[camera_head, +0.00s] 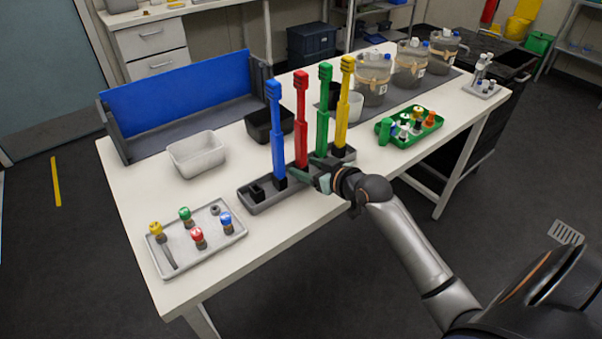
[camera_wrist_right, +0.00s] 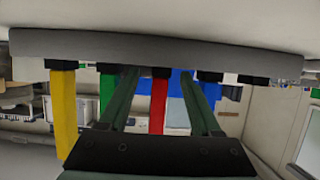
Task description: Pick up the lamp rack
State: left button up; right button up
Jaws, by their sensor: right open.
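The lamp rack (camera_head: 262,204) is a long dark grey holder on the white table, with blue (camera_head: 276,130), red (camera_head: 301,118), green (camera_head: 323,110) and yellow (camera_head: 343,102) posts standing upright in it. My right gripper (camera_head: 314,178) is at the rack's front side, near the middle. In the right wrist view the picture is upside down, and the rack (camera_wrist_right: 150,46) runs across the top. There the open fingers (camera_wrist_right: 160,82) point at the rack, with the red post (camera_wrist_right: 158,108) showing between them. I cannot tell whether the fingertips touch the rack. My left gripper is out of view.
A grey tray (camera_head: 190,262) with small coloured-cap pieces lies left of the rack. A white bin (camera_head: 197,154) and a black bin (camera_head: 262,126) stand behind it. A green tray (camera_head: 428,130) with vials and several jars stand right. Bare tabletop lies in front of the rack.

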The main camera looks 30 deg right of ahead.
jog(key=shift+x, duration=1.55)
grip_shut()
jog(key=shift+r, duration=0.2)
